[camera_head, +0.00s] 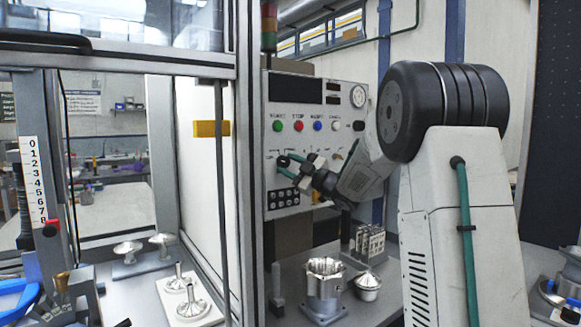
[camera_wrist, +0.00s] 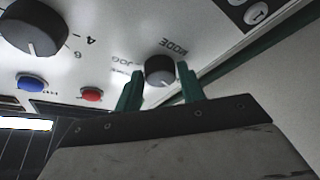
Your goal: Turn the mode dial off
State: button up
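The mode dial (camera_wrist: 160,70) is a small dark round knob on the pale control panel (camera_head: 316,92), with the words MODE and JOG printed beside it in the wrist view. My gripper (camera_wrist: 160,82) has its two green fingers apart, one on each side of the dial, with narrow gaps seeming to show. I cannot tell how far the tips reach along the knob. In the head view my gripper (camera_head: 287,168) is at the lower left of the panel and covers much of the dial area. The dial's exact pointer direction is unclear.
A larger numbered dial (camera_wrist: 33,27), a blue button (camera_wrist: 31,82) and a red button (camera_wrist: 91,95) are nearby on the panel. A metal door frame (camera_head: 247,180) stands close left of my gripper. Machined housings (camera_head: 324,285) stand on the bench below.

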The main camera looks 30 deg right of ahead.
jog(key=shift+o, duration=1.1)
jog(key=v, duration=0.8)
jog(key=shift+w, duration=0.1)
